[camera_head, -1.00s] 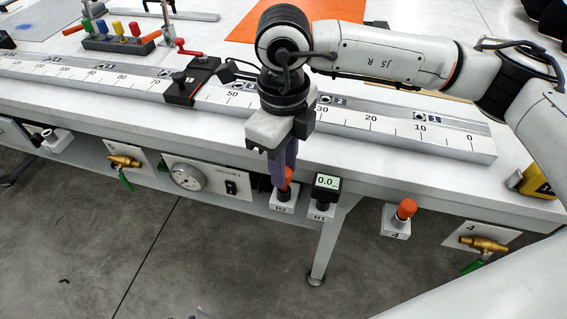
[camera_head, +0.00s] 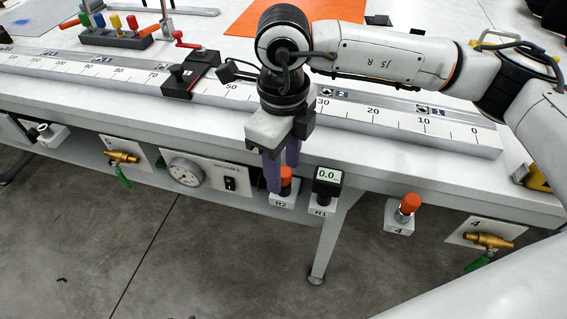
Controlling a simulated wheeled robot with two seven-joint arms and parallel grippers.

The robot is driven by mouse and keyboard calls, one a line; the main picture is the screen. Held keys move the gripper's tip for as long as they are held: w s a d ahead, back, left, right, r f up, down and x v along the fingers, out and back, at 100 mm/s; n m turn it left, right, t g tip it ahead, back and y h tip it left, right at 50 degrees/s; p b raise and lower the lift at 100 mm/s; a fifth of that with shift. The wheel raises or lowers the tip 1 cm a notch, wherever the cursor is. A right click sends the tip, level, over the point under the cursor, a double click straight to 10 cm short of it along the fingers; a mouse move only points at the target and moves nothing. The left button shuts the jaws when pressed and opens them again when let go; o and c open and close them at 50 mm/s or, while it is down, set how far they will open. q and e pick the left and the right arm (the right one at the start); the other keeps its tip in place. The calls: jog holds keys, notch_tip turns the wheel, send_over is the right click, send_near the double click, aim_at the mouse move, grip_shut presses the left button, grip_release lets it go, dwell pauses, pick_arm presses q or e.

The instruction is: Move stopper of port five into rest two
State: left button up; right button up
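An orange stopper (camera_head: 286,180) sits upright on the white block of rest R2 (camera_head: 282,203) under the table's front edge. My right gripper (camera_head: 281,180) points down at it, with a purple finger on either side. The fingers stand apart, and the near one partly hides the stopper. Port five's block (camera_head: 53,136) is at the far left, beside the plate marked 5, and no orange shows on it. My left gripper is not in view.
Rest R1 (camera_head: 319,211) with a display reading 0.0 (camera_head: 327,175) stands close right of R2. Port 4 (camera_head: 398,219) carries another orange stopper. Brass valves (camera_head: 122,157) and a gauge (camera_head: 186,171) line the front. A table leg (camera_head: 322,262) stands below.

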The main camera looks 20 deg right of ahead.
jog(key=shift+w+r, duration=0.1)
jog(key=shift+r, duration=0.7)
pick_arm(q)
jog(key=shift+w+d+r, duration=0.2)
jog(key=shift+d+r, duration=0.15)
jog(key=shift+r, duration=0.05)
pick_arm(e)
notch_tip(320, 180, up, 9)
jog(key=shift+f, duration=0.15)
